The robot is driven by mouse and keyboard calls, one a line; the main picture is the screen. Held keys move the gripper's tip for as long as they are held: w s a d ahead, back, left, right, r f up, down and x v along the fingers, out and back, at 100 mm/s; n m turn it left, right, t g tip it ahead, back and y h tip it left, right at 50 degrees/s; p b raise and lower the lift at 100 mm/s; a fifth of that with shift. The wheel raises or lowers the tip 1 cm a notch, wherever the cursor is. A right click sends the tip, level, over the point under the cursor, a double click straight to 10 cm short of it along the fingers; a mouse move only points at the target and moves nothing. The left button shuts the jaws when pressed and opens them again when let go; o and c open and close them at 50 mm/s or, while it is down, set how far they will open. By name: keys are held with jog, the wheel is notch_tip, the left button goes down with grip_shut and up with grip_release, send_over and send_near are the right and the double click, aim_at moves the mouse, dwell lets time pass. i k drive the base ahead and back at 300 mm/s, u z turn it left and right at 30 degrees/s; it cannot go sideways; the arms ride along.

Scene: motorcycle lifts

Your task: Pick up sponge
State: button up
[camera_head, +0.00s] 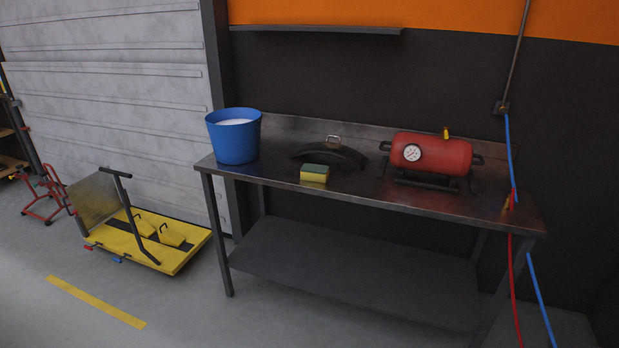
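The sponge (314,173) is a small yellow block with a green top. It lies on the metal workbench (415,199), near the front edge and left of the bench's middle. A black curved fender-like part (347,157) lies just behind it, with a small metal piece on top. I cannot tell if the sponge touches this part. My gripper is not in view.
A blue bucket (234,141) with whitish contents stands at the bench's left end. A red tank with a gauge (432,154) stands at the right. Red and blue hoses (511,190) hang by the right end. A yellow platform (172,250) sits on the floor at left.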

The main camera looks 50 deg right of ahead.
aim_at(308, 172)
jog(key=z, duration=0.1)
jog(key=i, duration=0.95)
jog(key=u, duration=0.1)
